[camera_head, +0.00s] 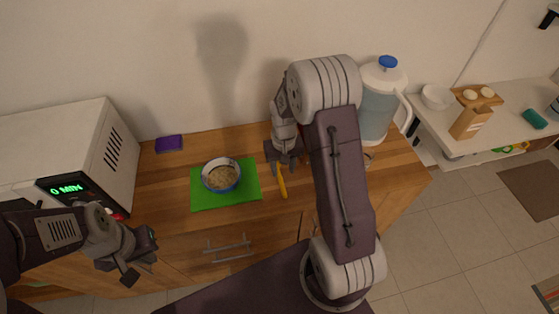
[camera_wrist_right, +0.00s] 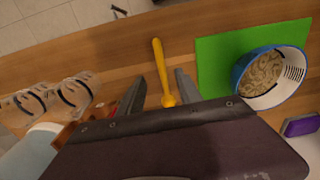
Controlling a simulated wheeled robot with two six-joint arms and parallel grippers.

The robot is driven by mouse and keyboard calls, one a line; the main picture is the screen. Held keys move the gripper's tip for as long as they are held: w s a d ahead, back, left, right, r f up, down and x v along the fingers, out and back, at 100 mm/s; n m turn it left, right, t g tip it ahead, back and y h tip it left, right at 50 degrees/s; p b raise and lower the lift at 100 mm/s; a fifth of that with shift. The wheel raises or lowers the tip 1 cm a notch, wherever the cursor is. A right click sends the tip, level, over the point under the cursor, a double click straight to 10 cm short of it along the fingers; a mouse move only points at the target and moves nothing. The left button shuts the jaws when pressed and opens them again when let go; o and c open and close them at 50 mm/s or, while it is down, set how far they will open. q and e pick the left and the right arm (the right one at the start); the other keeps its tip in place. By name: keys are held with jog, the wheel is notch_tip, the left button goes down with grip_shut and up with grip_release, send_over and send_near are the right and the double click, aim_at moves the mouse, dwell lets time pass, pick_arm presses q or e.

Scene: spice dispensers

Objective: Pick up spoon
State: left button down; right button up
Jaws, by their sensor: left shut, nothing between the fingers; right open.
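The spoon (camera_head: 283,184) is yellow-orange and lies on the wooden counter, just right of the green mat. My right gripper (camera_head: 285,168) is above its far end, pointing down, open and empty. In the right wrist view the spoon (camera_wrist_right: 161,68) lies between the two open fingers (camera_wrist_right: 160,92), with its handle running beyond the fingertips. One end is partly hidden behind the gripper body. I cannot tell whether the fingers touch it. My left gripper (camera_head: 141,262) is shut and empty, in front of the counter at the lower left, away from the spoon.
A bowl of food (camera_head: 221,177) stands on the green mat (camera_head: 203,205). A purple item (camera_head: 169,144) lies behind it. A microwave (camera_head: 75,150) is at the left. A pitcher (camera_head: 378,105) stands right of my right arm. Clear glass items (camera_wrist_right: 62,98) show in the wrist view.

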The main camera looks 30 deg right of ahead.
aim_at(283, 187)
jog(key=f, duration=0.1)
jog(key=s+f, duration=0.1)
jog(key=f, duration=0.1)
jog(key=shift+a+f, duration=0.2)
jog(key=shift+d+f, duration=0.15)
jog(key=f, duration=0.3)
jog(key=f+p, duration=0.1)
jog(key=shift+a+f, duration=0.2)
jog(key=shift+a, duration=0.1)
jog(key=shift+w+d+f, duration=0.2)
jog(key=shift+f, duration=0.15)
pick_arm(q)
jog(key=shift+s+a+r, duration=0.2)
jog(key=shift+a+r, duration=0.4)
jog(key=shift+r, duration=0.2)
pick_arm(e)
jog(key=shift+s+a+r, duration=0.1)
grip_shut()
